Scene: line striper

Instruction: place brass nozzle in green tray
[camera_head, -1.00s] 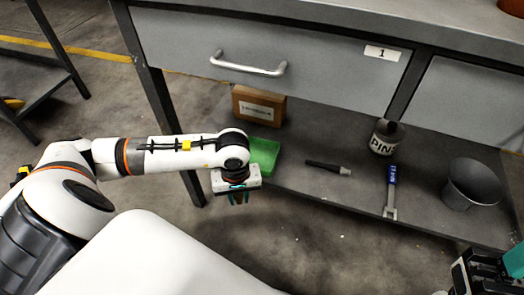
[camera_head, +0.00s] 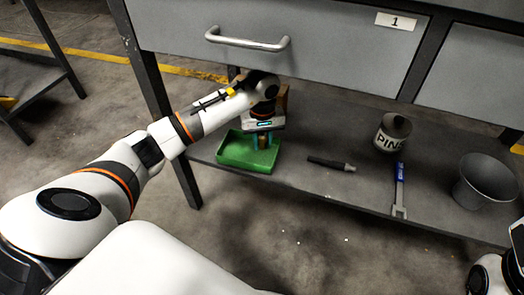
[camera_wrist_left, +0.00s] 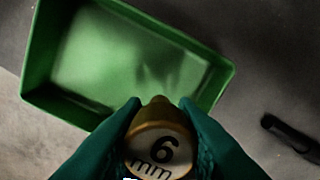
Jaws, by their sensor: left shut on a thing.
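The green tray (camera_head: 235,161) sits on the lower shelf near its left end and looks empty. It also fills the upper left of the left wrist view (camera_wrist_left: 38,75). My left gripper (camera_head: 263,143) is over the tray's back right part in the head view. In the wrist view its teal fingers are shut on the brass nozzle (camera_wrist_left: 158,103), marked "6 mm", in front of the tray's near edge.
A dark marker-like tool (camera_head: 330,163), a PINS can (camera_head: 391,138), a blue-handled wrench (camera_head: 399,185) and a grey bucket (camera_head: 484,185) stand or lie farther right on the shelf. A drawer (camera_head: 330,50) with a handle overhangs behind. A cardboard box is mostly hidden behind my arm.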

